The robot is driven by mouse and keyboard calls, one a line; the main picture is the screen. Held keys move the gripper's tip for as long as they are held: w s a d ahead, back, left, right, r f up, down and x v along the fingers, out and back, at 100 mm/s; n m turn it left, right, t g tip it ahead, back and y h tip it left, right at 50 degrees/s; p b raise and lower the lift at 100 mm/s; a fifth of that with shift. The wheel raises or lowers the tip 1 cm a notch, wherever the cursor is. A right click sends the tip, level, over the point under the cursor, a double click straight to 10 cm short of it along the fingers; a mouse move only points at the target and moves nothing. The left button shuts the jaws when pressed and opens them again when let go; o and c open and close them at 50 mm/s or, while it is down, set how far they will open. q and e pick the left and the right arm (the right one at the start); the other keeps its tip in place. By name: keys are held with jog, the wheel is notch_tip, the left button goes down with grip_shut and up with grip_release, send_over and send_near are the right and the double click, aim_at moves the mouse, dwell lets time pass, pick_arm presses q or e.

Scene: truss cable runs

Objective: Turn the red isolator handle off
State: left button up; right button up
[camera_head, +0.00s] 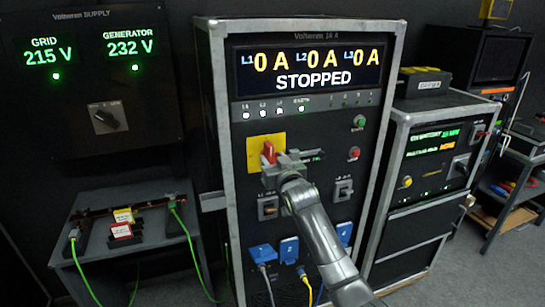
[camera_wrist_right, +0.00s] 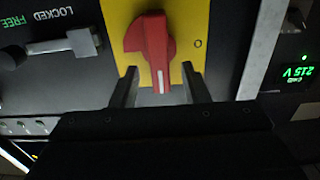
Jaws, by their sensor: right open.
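The red isolator handle (camera_head: 268,152) sits on a yellow plate (camera_head: 281,139) on the front of the tall rack panel. In the right wrist view the red handle (camera_wrist_right: 150,50) has a white line on its lower end, pointing down in that picture, and an "O" mark shows to its right on the yellow plate (camera_wrist_right: 190,20). My right gripper (camera_head: 280,160) is at the handle; in the wrist view its open fingers (camera_wrist_right: 160,90) stand either side of the handle's lower end, with gaps visible. My left gripper is not in view.
The rack display (camera_head: 310,68) reads 0 A three times and "STOPPED". A LOCKED/FREE latch (camera_wrist_right: 60,45) is beside the plate. Blue plugs (camera_head: 289,249) with cables are below. A supply panel (camera_head: 90,80) stands left, a smaller rack (camera_head: 400,219) right.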

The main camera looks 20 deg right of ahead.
jog(key=shift+w, duration=0.6)
grip_shut()
